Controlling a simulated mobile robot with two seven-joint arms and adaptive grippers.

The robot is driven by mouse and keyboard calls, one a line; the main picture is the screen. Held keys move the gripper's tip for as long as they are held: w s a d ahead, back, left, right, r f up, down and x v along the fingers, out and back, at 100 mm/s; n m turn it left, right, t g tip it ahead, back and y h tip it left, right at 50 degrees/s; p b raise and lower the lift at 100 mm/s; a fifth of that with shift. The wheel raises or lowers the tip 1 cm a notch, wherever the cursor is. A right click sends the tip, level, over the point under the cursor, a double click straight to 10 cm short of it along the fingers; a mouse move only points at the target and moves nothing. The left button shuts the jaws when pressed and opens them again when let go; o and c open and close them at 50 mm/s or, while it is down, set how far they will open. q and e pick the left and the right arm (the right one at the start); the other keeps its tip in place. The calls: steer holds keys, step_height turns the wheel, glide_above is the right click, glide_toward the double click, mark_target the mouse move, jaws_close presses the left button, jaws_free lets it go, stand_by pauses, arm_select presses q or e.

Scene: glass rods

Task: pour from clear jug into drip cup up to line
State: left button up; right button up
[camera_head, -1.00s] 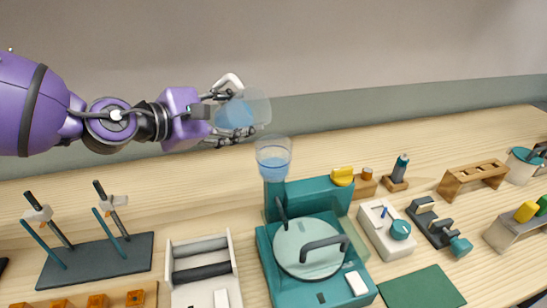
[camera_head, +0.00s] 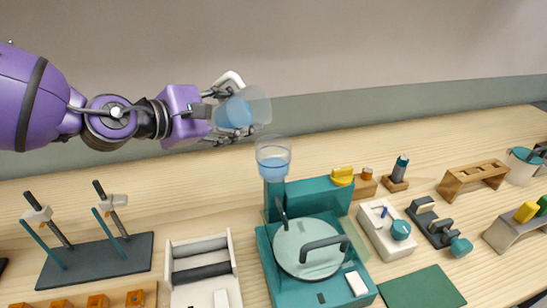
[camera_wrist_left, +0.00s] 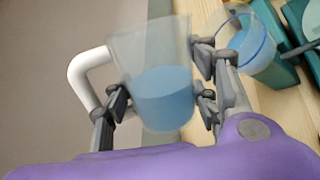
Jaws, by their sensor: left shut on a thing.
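My left gripper (camera_head: 222,112) is shut on the clear jug (camera_head: 258,104), holding it in the air above and slightly left of the drip cup. The jug holds blue liquid and is tilted with its mouth to the right. Its white handle shows in the left wrist view, where the jug (camera_wrist_left: 150,52) sits between the fingers (camera_wrist_left: 160,98). The drip cup (camera_head: 273,150) is clear, upright on a teal stand, with blue liquid inside (camera_wrist_left: 258,45). A line on the cup cannot be made out clearly. No stream between jug and cup is clear to see. My right gripper is not in view.
The teal machine (camera_head: 325,195) with a round lid stands below the cup. A rod stand (camera_head: 97,262) and white tray (camera_head: 170,275) are at left. A white device (camera_head: 375,235), wooden rack (camera_head: 475,172) and bucket (camera_head: 521,170) are at right. The air around the jug is clear.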

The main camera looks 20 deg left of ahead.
arm_select(q)
steer(key=shift+d+r+m+y, duration=0.15)
steer(key=shift+r+m+y, duration=0.45)
steer(key=shift+r+m, duration=0.3)
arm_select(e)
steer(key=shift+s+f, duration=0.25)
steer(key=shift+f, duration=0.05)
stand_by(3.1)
arm_select(q)
steer(key=shift+d+r+m+y+b, duration=0.25)
steer(key=shift+r+m+y+b, duration=0.05)
steer(key=shift+r+m+b, duration=0.2)
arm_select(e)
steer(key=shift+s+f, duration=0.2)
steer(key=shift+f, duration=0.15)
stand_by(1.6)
